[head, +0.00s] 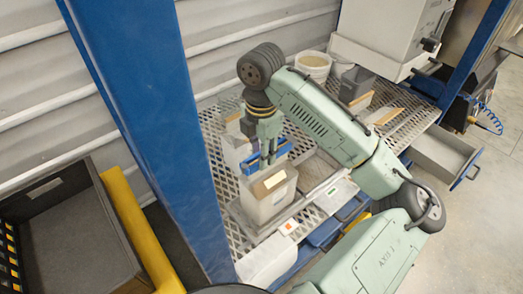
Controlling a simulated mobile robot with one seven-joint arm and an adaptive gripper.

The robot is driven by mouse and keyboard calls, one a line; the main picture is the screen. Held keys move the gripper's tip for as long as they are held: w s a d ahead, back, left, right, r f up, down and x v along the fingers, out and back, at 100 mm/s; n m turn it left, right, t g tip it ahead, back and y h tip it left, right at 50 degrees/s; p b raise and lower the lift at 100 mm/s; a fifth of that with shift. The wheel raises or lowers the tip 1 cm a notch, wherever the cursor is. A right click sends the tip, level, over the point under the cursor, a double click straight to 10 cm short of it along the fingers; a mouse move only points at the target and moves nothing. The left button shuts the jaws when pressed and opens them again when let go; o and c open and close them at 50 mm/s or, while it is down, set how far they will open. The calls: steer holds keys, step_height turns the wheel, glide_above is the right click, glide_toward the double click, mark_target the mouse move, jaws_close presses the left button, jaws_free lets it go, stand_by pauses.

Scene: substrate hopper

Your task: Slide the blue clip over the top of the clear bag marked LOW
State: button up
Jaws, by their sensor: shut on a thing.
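My gripper (268,160) points down over the mesh shelf and is shut on the blue clip (281,151). The clip is a blue bar lying across the gripper's fingertips. Just in front of and below it stands a pale, boxy bag (266,205) with a tan patch at its top. I cannot read the word LOW on it, and cannot tell whether the clip touches its top. Another pale bag (236,150) stands behind, partly hidden by my gripper and arm.
A blue post (150,120) rises left of the mesh shelf (215,125). A white bucket (313,66) and grey bins (357,82) stand at the back. A small scale-like device (336,194) lies right of the front bag. An open drawer (443,158) juts out at right.

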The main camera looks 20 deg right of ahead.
stand_by(0.8)
steer(key=o, duration=1.2)
steer(key=o, duration=0.5)
steer(key=shift+o, duration=0.2)
steer(key=shift+r+p, duration=0.1)
steer(key=shift+p, duration=0.25)
step_height(320, 180, up, 7)
steer(key=p, duration=0.7)
